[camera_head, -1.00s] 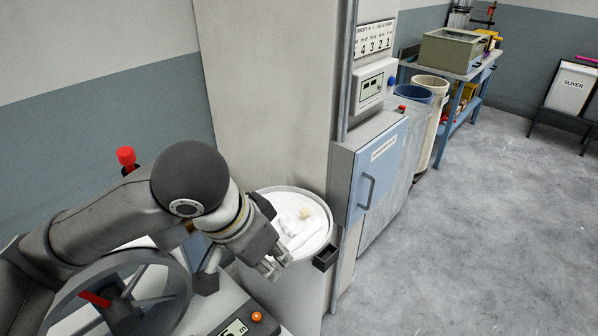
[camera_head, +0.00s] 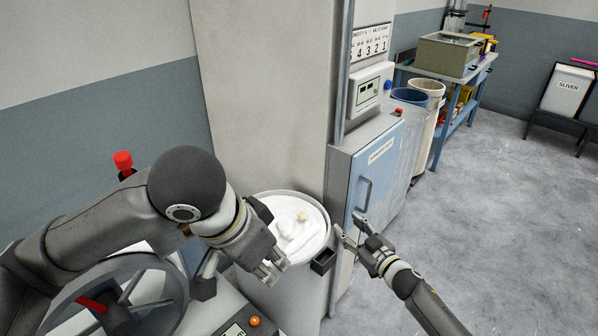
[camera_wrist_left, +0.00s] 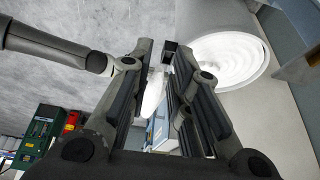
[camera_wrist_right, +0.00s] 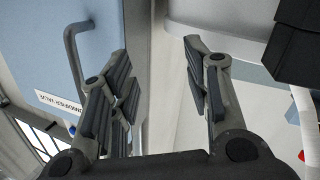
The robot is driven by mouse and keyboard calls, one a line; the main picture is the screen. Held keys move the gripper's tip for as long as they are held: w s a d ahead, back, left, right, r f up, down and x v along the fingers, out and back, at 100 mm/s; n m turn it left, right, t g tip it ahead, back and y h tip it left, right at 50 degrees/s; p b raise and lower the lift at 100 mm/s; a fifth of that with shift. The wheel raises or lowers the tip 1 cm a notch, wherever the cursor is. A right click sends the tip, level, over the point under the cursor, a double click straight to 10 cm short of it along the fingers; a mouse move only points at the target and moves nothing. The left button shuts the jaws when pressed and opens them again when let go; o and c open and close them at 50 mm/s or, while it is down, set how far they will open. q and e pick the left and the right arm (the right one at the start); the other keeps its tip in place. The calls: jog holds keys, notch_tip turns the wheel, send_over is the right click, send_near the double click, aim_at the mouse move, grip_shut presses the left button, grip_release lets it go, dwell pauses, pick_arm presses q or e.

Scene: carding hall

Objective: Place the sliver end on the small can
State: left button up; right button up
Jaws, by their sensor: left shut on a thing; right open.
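A round white can (camera_head: 325,238) with white sliver (camera_head: 293,228) on top stands at the machine's foot; I cannot tell whether it is the small can. A small pale tan piece lies on the sliver. My left gripper (camera_head: 272,272) is at the can's near left rim, shut on a white strand (camera_wrist_left: 152,95), apparently the sliver end, seen between its fingers in the left wrist view. That view shows the can's coiled top (camera_wrist_left: 228,62) beside the fingers. My right gripper (camera_head: 350,226) is open and empty, right of the can, before the blue door.
The blue cabinet door (camera_head: 380,165) has a grey handle (camera_head: 364,195) close to my right gripper. A small black box (camera_head: 323,261) sits at the can's right rim. A handwheel (camera_head: 110,295) and scale stand front left. Bins and a bench (camera_head: 455,112) are behind.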

jog(key=a+r+n+g+y, duration=0.2)
jog(key=a+r+n+y, duration=0.15)
jog(key=a+r, duration=0.4)
jog(key=a+r+n+g+y, duration=0.1)
jog(key=a+r+n+y, duration=0.25)
jog(key=r, duration=0.65)
jog(key=s+a+r+n+g, duration=1.2)
jog(key=s+a+r+g, duration=0.25)
jog(key=a, duration=0.25)
jog(key=t+h, duration=0.3)
jog(key=h, duration=1.3)
send_near(297, 244)
notch_tip(297, 244, up, 3)
jog(key=w, duration=0.3)
notch_tip(297, 244, down, 12)
jog(key=shift+d+f, duration=0.2)
jog(key=shift+d, duration=0.05)
